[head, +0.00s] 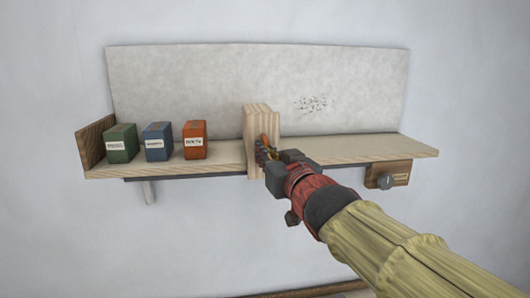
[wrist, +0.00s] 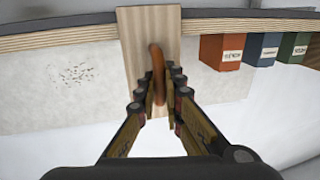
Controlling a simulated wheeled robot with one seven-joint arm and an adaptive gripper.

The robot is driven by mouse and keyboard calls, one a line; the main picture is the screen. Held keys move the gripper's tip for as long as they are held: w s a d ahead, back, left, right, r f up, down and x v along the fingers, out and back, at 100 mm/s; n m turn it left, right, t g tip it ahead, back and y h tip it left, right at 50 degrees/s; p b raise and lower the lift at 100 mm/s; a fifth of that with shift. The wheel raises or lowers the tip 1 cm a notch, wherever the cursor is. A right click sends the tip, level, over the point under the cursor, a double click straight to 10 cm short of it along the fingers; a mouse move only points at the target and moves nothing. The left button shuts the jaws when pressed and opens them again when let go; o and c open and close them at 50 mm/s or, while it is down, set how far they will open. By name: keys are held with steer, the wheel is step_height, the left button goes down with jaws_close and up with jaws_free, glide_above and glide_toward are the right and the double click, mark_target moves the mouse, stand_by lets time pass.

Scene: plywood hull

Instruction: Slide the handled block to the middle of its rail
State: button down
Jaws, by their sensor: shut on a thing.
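The handled block (head: 258,120) is a pale wooden upright piece on the shelf, near the middle of its length. It also shows in the wrist view (wrist: 133,40). Its brown curved handle (wrist: 157,70) faces me. My gripper (head: 266,154) reaches in from the lower right and covers part of the block's front. In the wrist view the fingers (wrist: 160,100) are on both sides of the handle and shut on it. The dark rail (head: 190,175) runs along the shelf's front underside; its right part is hidden behind my arm.
A green box (head: 120,143), a blue box (head: 157,141) and an orange box (head: 194,140) stand on the shelf (head: 340,150) left of the block. A brown end board (head: 95,142) closes the left end. The shelf right of the block looks clear.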

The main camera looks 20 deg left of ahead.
steer(key=c, duration=1.9)
jaws_free()
steer(key=v, duration=1.2)
